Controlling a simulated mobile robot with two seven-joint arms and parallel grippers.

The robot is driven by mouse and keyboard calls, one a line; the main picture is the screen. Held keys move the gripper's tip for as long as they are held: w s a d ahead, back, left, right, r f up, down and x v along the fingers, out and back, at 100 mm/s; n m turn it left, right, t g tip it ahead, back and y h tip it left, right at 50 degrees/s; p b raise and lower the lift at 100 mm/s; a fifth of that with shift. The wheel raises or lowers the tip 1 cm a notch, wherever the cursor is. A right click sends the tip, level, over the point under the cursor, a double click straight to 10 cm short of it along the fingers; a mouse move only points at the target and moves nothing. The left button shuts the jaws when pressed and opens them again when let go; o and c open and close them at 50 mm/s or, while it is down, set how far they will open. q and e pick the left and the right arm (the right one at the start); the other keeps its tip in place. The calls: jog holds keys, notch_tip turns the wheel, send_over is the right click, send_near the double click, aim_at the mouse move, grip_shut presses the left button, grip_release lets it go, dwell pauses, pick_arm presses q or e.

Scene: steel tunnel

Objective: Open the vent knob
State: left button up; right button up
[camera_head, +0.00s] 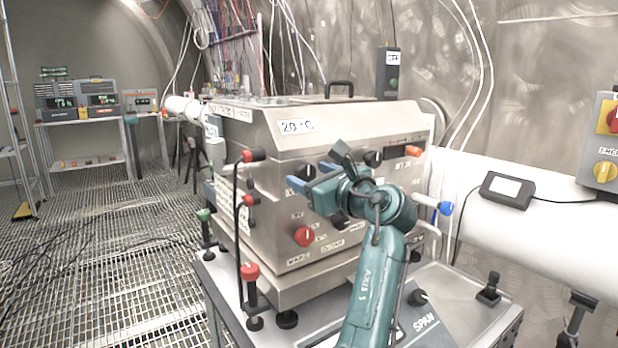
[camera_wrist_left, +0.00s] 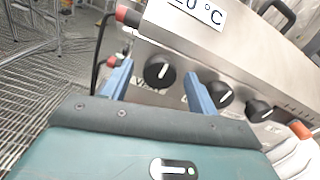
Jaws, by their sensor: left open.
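A black round knob with a white pointer line (camera_wrist_left: 159,71) is on the front panel of the steel machine (camera_head: 283,250). It is the leftmost of the upper row; its label starts with what looks like a V, but I cannot read it surely. In the head view this knob (camera_head: 307,172) shows between my left fingertips. My left gripper (camera_head: 306,174) is open, with its blue fingers pointing at the panel. In the left wrist view the fingers (camera_wrist_left: 156,76) stand on either side of the knob; I cannot tell whether they touch it. My right gripper is not in view.
Two more black knobs (camera_wrist_left: 219,95) (camera_wrist_left: 259,111) sit to the right in the same row. A red knob (camera_head: 304,236) is lower on the panel. Red-capped fittings (camera_head: 250,270) line the machine's left side. A white pipe (camera_head: 535,205) runs behind at right.

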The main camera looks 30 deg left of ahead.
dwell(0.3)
pick_arm(q)
jog(key=c, duration=1)
